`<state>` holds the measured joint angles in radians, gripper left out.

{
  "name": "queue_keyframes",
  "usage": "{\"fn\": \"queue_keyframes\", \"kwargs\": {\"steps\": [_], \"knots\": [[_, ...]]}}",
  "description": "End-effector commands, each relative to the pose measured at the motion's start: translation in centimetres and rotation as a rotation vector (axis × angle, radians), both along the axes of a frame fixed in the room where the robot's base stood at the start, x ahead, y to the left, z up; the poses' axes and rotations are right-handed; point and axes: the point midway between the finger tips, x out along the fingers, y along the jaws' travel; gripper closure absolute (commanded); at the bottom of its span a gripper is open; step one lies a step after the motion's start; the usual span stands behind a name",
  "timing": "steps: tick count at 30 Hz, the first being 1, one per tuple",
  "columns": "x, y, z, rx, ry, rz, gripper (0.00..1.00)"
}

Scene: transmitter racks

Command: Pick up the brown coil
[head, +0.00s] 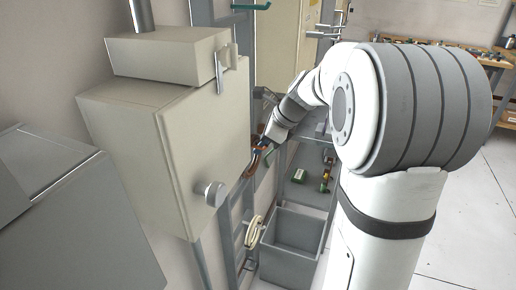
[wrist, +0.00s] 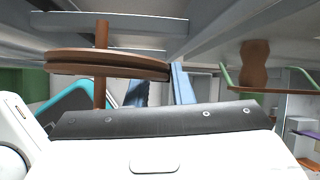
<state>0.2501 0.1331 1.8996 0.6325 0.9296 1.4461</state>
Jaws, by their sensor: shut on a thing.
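The brown coil (wrist: 105,66) shows in the wrist view as flat, stacked brown discs around an upright brown rod. Its right edge lies between the blue fingers of my gripper (wrist: 160,85), which is shut on it. In the head view my gripper (head: 264,146) is beside the rack, right of the beige cabinet. The coil (head: 254,160) shows there only as a small brown-orange patch at the fingertips, partly hidden. I cannot tell whether the coil is clear of its support.
The beige cabinet (head: 160,135) with a round knob stands close left of my gripper. A grey open bin (head: 290,245) and a cream handwheel (head: 254,232) are below. Shelves with small parts (head: 327,175) are to the right.

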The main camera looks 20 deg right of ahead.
Motion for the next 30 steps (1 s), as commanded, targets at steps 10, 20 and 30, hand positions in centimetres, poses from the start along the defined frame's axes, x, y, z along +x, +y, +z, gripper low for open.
{"fn": "queue_keyframes", "kwargs": {"steps": [10, 20, 30], "knots": [[-0.1, -0.2, 4.7, -0.002, -0.006, 0.001, 1.0], [-2.8, -3.9, 6.9, 0.0, -0.001, -0.005, 1.0], [-8.2, -11.3, 6.9, 0.0, -0.001, -0.006, 1.0]]}}
